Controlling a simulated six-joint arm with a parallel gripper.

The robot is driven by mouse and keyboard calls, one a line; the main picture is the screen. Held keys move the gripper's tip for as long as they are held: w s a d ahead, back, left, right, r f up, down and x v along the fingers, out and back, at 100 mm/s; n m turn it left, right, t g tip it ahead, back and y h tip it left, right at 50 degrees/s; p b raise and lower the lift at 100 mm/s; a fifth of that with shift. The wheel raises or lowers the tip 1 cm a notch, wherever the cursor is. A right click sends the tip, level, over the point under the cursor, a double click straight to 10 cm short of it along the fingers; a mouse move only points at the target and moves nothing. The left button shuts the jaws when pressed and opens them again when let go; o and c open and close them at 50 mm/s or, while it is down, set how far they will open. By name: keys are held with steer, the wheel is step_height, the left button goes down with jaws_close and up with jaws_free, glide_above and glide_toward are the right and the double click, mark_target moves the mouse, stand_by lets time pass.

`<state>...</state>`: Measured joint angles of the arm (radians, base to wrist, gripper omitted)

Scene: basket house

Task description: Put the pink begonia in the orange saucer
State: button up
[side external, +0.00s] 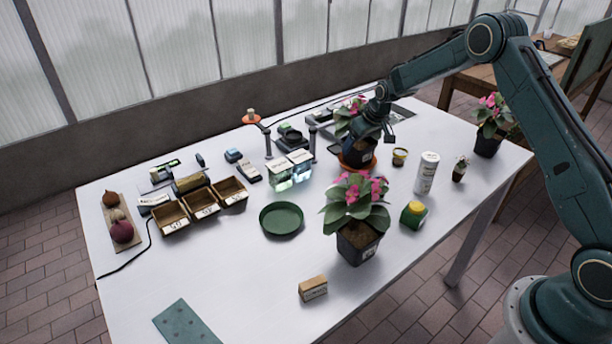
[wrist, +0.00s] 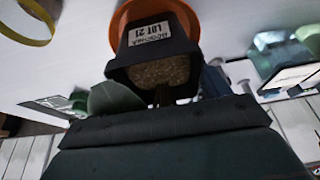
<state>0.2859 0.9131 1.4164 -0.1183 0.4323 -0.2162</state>
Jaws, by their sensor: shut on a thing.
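A pink begonia in a black pot (side external: 358,152) is in my gripper (side external: 371,132), with its pink flowers and leaves showing just left of the jaws. The orange saucer (side external: 345,165) is directly under this pot, its rim showing around the pot's base. In the wrist view the black pot (wrist: 150,72) carries a white begonia label, and the orange saucer (wrist: 187,10) shows behind its base. I cannot tell whether the base touches the saucer. My gripper (wrist: 165,125) fills the lower part of that view; its fingertips are hidden.
Another pink begonia (side external: 358,240) stands at the front, and one (side external: 488,143) at the far right. The left front table is mostly clear.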

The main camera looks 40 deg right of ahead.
steer(key=shift+f, duration=0.1)
steer(key=o, duration=1.1)
steer(key=v, duration=1.2)
